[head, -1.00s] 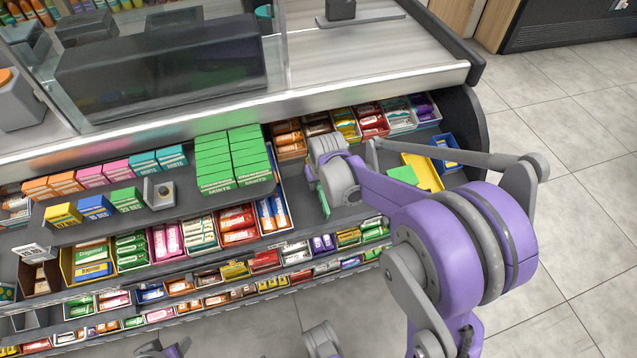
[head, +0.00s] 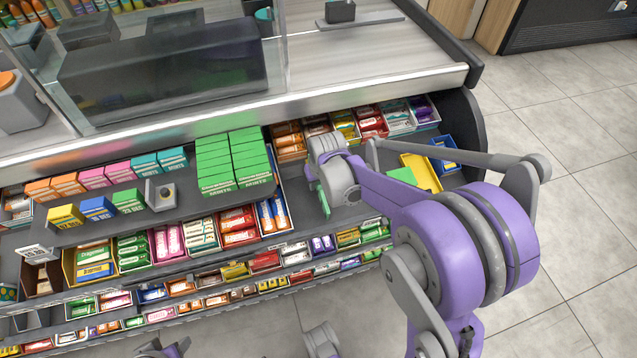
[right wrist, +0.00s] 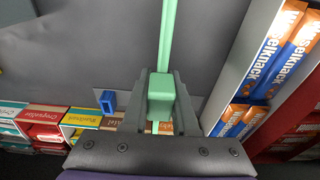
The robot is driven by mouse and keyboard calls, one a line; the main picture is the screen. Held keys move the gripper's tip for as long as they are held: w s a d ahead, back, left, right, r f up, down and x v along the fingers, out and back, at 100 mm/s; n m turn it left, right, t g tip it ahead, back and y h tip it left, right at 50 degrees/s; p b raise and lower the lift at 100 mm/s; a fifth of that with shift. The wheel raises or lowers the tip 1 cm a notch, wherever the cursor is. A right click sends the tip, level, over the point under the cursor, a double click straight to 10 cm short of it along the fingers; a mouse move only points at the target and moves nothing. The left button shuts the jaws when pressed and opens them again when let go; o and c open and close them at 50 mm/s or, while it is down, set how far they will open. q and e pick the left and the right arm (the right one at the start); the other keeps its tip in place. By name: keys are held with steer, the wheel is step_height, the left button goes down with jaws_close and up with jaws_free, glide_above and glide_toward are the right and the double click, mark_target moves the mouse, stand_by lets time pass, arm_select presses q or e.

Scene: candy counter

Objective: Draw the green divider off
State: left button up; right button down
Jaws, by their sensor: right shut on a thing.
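The green divider shows in the right wrist view as a long thin green strip (right wrist: 166,38) with a thicker green block at its near end. My right gripper (right wrist: 161,98) is shut on that block, with one finger on each side. In the head view a short stretch of the green divider (head: 323,201) shows beside my right gripper (head: 329,170), over the grey shelf. The rest of it is hidden there by the gripper and arm. I cannot tell whether the strip touches the shelf.
Green boxes (head: 232,160) stand left of the gripper. In the right wrist view, orange and blue bars (right wrist: 270,60) stand in a white-walled compartment to the right; a small blue piece (right wrist: 107,101) is at left. A yellow tray (head: 421,171) lies right.

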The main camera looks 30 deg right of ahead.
steer(key=shift+r, duration=0.2)
stand_by(0.3)
steer(key=shift+p+v, duration=1.15)
steer(key=shift+v, duration=0.3)
steer(key=shift+w, duration=0.15)
steer(key=shift+r, duration=0.1)
